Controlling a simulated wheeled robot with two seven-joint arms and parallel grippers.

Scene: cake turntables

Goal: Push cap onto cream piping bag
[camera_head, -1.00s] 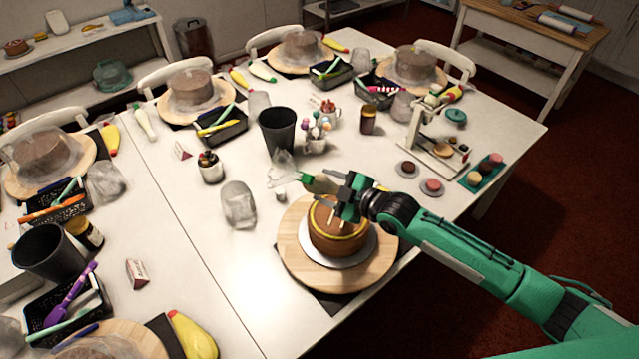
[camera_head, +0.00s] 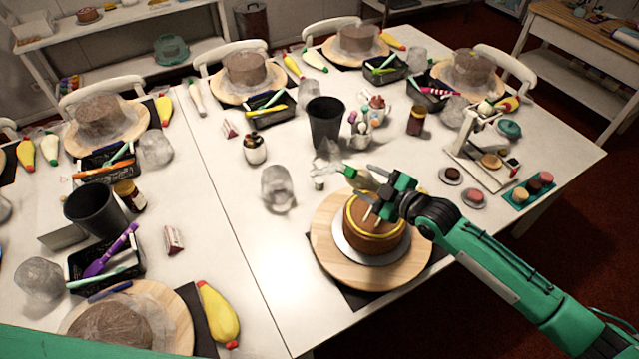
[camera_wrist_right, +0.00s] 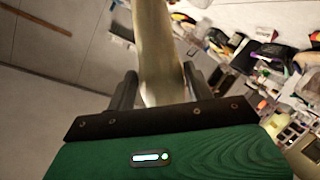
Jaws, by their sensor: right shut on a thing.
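The cream piping bag (camera_head: 359,181) is pale and held in my right gripper (camera_head: 383,194), above the left edge of the cake. In the right wrist view the bag (camera_wrist_right: 158,45) runs upward as a long pale shape between the two dark fingers, which are shut on it. Its far end lies outside that view. A small pale piece (camera_head: 319,184), possibly the cap, stands on the table left of the bag, apart from it. I cannot tell for sure what it is. Of my left arm only a green part shows at bottom left; its gripper is out of view.
A brown cake (camera_head: 372,242) with a yellow cream ring stands on a wooden turntable (camera_head: 332,252) under my right gripper. A black cup (camera_head: 325,122), crumpled clear film (camera_head: 327,150) and a clear upturned container (camera_head: 278,188) stand nearby. The table's front middle is clear.

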